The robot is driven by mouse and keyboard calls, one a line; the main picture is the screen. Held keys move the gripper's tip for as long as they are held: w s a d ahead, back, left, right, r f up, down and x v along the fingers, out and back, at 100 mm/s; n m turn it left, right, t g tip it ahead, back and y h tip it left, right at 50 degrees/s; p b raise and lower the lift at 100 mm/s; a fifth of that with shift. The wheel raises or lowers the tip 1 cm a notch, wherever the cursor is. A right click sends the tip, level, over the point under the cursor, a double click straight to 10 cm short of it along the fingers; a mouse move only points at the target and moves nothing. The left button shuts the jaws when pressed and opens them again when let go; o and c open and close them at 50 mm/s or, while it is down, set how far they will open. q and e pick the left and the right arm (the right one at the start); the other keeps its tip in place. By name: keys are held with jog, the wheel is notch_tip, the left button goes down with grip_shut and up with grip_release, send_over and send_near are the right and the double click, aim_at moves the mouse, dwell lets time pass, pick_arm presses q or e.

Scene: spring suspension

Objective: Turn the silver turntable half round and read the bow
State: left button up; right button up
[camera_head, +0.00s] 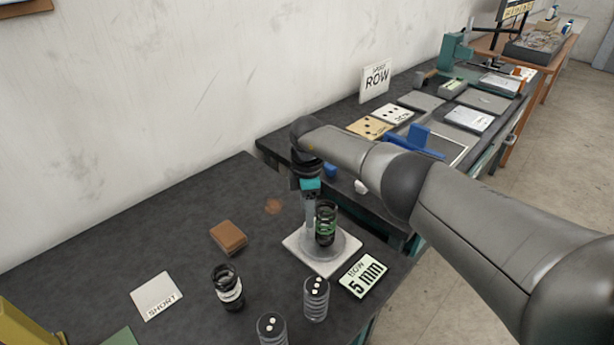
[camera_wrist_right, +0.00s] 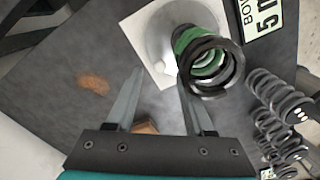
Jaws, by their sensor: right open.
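The silver turntable (camera_head: 343,245) is a round disc on a pale square base plate (camera_head: 318,268), near the front right of the dark bench. A black coil spring with a green band (camera_head: 326,226) stands on it; the wrist view shows this spring (camera_wrist_right: 203,58) from above. My left gripper is not in view.
A black spring with a white band (camera_head: 228,288) and dotted grey springs (camera_head: 316,298) stand in front. A brown block (camera_head: 229,237) and a "SHORT" card (camera_head: 157,296) lie to the left. A second bench with a "ROW" sign (camera_head: 375,80) stands behind.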

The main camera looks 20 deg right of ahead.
notch_tip(320, 180, up, 12)
jog(key=p, duration=0.1)
jog(key=shift+r, duration=0.25)
dwell(0.4)
